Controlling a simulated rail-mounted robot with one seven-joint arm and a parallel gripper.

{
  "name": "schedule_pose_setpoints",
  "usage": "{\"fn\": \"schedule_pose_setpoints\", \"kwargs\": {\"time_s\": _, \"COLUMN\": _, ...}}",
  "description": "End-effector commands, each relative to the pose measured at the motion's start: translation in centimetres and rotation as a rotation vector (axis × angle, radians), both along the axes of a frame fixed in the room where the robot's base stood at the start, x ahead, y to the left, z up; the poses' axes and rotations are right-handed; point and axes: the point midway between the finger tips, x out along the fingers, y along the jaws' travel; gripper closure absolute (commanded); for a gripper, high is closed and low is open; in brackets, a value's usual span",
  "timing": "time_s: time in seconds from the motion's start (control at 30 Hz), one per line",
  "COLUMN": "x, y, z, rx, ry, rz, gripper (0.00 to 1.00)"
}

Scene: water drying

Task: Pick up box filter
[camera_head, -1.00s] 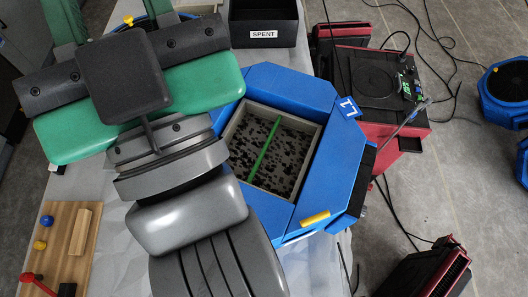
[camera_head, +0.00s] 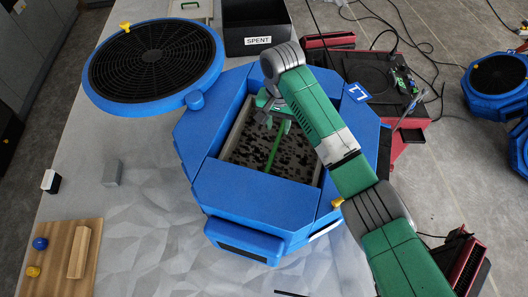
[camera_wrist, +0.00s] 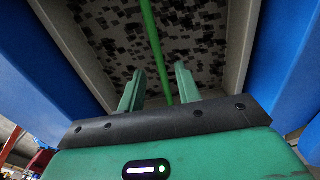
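The box filter (camera_head: 240,146) sits inside the open blue octagonal housing (camera_head: 262,193). It has a grey square frame, a black-speckled light surface and a green strip (camera_head: 273,150) across its middle. My gripper (camera_head: 275,120) is over the far part of the filter. In the wrist view my gripper (camera_wrist: 160,82) is open. The green strip (camera_wrist: 151,40) runs between its two fingers from this angle, and I see no contact. The speckled filter face (camera_wrist: 112,28) fills the top of that view. My arm hides the filter's upper right part in the head view.
The round lid (camera_head: 150,60) with a black grille stands open at left. A black bin labelled SPENT (camera_head: 259,41) is behind the housing. A wooden board (camera_head: 52,262) with small parts lies at front left. Red equipment (camera_head: 385,85) stands at right.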

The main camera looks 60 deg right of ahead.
Motion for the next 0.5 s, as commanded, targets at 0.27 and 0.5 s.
{"fn": "schedule_pose_setpoints", "kwargs": {"time_s": 0.27, "x": 0.0, "y": 0.0, "z": -2.5, "rx": -0.002, "ry": -0.002, "rz": 0.002, "gripper": 0.66}}
{"fn": "schedule_pose_setpoints", "kwargs": {"time_s": 0.5, "x": -0.3, "y": 0.0, "z": -6.3, "rx": 0.0, "ry": -0.001, "rz": 0.002, "gripper": 0.66}}
